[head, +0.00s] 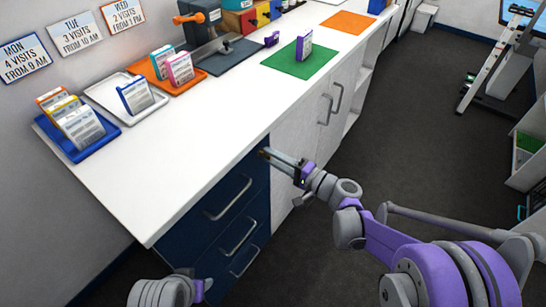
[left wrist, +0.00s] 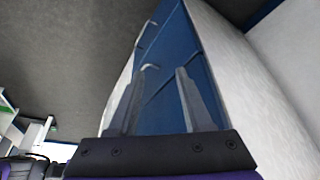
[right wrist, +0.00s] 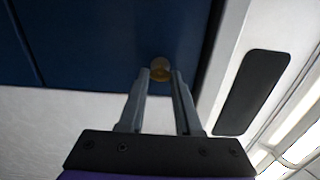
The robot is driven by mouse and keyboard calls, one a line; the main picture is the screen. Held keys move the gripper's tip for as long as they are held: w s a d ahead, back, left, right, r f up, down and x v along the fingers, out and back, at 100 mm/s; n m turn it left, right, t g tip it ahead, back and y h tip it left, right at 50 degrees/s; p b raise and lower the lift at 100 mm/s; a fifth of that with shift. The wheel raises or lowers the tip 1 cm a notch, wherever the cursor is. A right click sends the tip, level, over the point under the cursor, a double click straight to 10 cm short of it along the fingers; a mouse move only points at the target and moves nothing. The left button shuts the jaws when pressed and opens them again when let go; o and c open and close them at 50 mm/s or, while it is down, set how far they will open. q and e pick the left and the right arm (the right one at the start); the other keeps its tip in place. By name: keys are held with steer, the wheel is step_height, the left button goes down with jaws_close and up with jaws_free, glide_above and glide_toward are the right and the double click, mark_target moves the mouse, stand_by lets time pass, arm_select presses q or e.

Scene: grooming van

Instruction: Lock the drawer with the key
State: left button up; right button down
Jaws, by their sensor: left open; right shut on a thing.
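The dark blue drawer unit (head: 215,190) sits under the left end of the white counter. Its top drawer looks shut, with silver handles (head: 240,237) on the fronts. My right gripper (head: 268,153) is at the upper right corner of the top drawer, just under the counter edge. In the right wrist view its fingertips (right wrist: 160,72) are closed about a small round brass piece (right wrist: 160,67) against the blue front. It looks like the key; whether it sits in the lock is hidden. My left gripper (left wrist: 161,76) is open and empty, facing the blue fronts and handles (left wrist: 147,68) from low down.
The white counter (head: 190,135) overhangs the drawers. On it are a blue tray (head: 93,149) of cards, a white tray (head: 108,86), an orange tray and a green mat (head: 292,66). White cupboards (head: 300,125) stand to the right. The dark floor (head: 410,110) is open.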

steer(key=c, duration=0.6)
jaws_free()
steer(key=v, duration=1)
steer(key=shift+s+d+p, duration=0.25)
steer(key=shift+d+p, duration=0.05)
steer(key=shift+p, duration=0.15)
